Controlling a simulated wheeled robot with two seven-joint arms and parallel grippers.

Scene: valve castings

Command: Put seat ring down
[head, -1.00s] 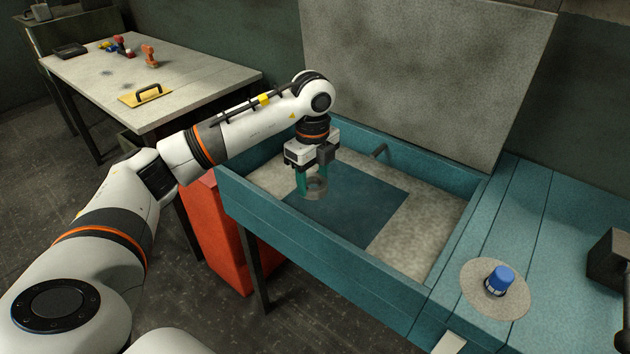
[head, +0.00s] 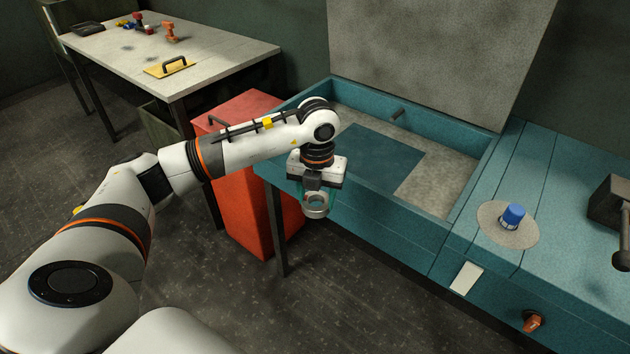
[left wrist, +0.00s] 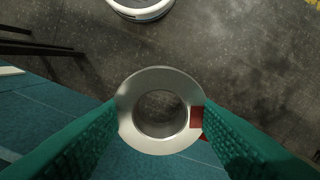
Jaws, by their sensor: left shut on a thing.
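The seat ring (head: 316,205) is a pale metal ring, held just outside the front wall of the teal basin in the head view. My left gripper (head: 315,200), with teal fingers, is shut on it and points down. In the left wrist view the ring (left wrist: 126,117) sits between the two teal fingertips (left wrist: 160,115), its hole facing the camera. A small red patch shows at its right side. Floor and a teal surface show beyond it. My right gripper is not in view.
The teal basin (head: 375,240) holds a dark blue mat (head: 385,160) on a pale bed. A red cabinet (head: 240,190) stands left of it. A grey table (head: 215,55) with tools is at back left.

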